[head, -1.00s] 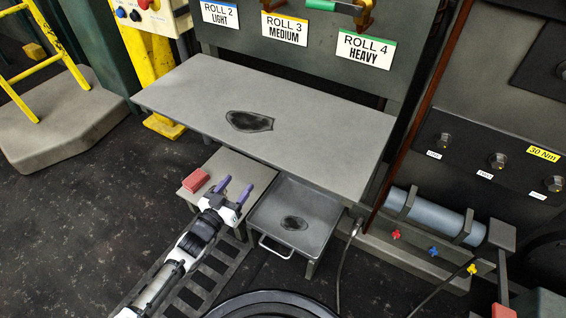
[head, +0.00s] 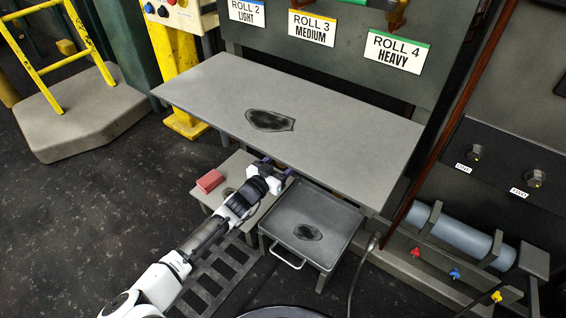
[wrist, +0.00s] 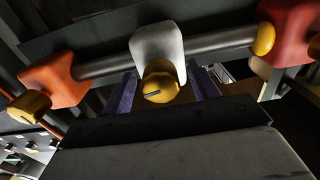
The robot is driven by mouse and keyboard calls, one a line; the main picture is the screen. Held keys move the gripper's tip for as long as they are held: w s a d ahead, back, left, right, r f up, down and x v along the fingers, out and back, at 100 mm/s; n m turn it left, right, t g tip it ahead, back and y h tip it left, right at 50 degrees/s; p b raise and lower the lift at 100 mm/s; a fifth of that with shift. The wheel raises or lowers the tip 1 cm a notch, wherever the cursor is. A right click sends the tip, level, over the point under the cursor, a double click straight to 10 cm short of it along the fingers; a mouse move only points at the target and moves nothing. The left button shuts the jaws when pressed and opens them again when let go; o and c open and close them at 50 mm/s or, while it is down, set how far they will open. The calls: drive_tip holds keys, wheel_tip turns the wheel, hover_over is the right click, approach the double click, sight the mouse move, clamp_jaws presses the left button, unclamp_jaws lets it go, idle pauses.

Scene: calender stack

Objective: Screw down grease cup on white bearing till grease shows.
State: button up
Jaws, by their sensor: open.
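The white bearing (wrist: 157,45) sits on a grey shaft in the wrist view. Its yellow grease cup (wrist: 160,88) faces me and carries a short dark slot or mark. My gripper (wrist: 163,82) is open, its purple fingers to the left and right of the cup, with gaps visible on both sides. I see no grease on the white bearing. In the head view my gripper (head: 276,166) is at the front edge of the grey table, and the bearing is hidden there.
An orange bearing (wrist: 55,80) is at the left of the shaft (wrist: 108,66) and a red one (wrist: 290,32) at the right. In the head view, a low stand with a red block (head: 210,181) and a tray (head: 338,211) stand below the grey table (head: 350,130).

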drive_tip(key=shift+w+d, duration=0.2)
drive_tip(key=shift+w, duration=0.1)
drive_tip(key=shift+c, duration=0.4)
drive_tip(key=c, duration=0.9)
drive_tip(key=shift+m, duration=0.4)
drive_tip(key=m+p, duration=0.1)
drive_tip(key=m, duration=0.1)
drive_tip(key=shift+m, duration=0.3)
drive_tip(key=m+p, duration=0.1)
drive_tip(key=m, duration=0.3)
drive_tip(key=shift+m, duration=0.3)
